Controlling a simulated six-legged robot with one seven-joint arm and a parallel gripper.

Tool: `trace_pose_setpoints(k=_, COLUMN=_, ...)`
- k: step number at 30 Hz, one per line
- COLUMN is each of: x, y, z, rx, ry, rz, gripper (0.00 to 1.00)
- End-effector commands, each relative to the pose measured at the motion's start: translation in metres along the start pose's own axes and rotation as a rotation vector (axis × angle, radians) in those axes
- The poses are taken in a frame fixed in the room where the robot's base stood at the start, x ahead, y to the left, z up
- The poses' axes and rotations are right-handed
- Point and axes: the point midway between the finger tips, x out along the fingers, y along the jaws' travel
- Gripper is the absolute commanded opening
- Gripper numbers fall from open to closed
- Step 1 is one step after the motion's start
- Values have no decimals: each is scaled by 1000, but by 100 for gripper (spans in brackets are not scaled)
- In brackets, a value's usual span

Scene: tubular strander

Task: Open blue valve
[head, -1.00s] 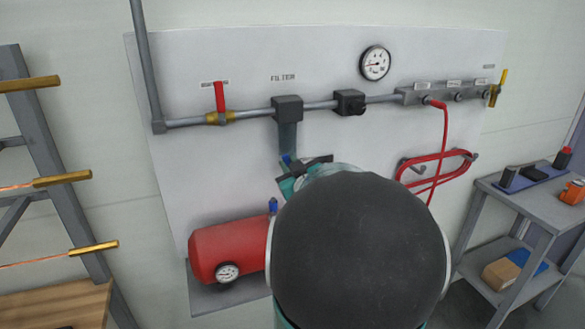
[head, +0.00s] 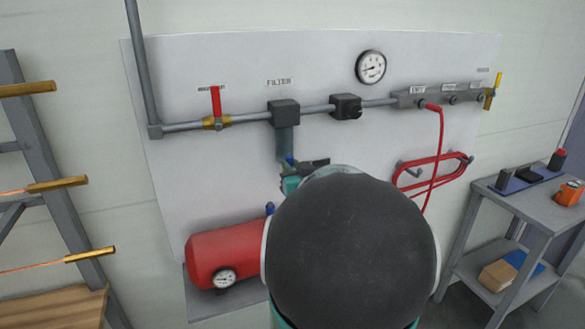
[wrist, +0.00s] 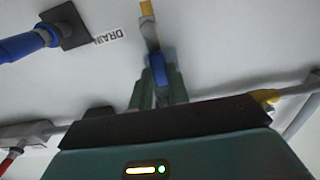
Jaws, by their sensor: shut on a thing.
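A small blue valve handle (head: 289,160) shows just below the filter (head: 285,113) on the wall panel. In the wrist view, the blue valve handle (wrist: 159,68) sits between the two fingertips of my gripper (wrist: 158,82), which is shut on it. In the head view, only the black and teal end of my gripper (head: 303,172) shows, close against the panel; my arm's large dark joint hides the rest. A second blue part (head: 270,208) stands on top of the red tank (head: 228,252). The valve's exact angle is hard to tell.
A red-handled valve (head: 216,103) sits on the pipe at left. A red hose (head: 436,172) hangs at right. A grey cart (head: 533,210) with tools stands at right, and a rack with brass rods (head: 57,184) at left. The wrist view shows a larger blue part (wrist: 20,47) beside a DRAIN label.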

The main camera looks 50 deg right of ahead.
Motion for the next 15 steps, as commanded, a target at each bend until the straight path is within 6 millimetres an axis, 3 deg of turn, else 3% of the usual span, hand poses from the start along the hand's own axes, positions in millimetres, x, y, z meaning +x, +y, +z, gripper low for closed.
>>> trace_pose_setpoints(k=3, x=1, y=0, z=-1, rx=1, ry=1, rz=0, gripper=0)
trace_pose_setpoints(k=4, x=1, y=0, z=-1, rx=1, ry=1, rz=0, gripper=19)
trace_pose_setpoints(k=7, x=1, y=0, z=0, rx=0, ry=1, rz=0, gripper=39)
trace_pose_setpoints(k=15, x=0, y=0, z=0, rx=0, ry=0, rz=0, gripper=39)
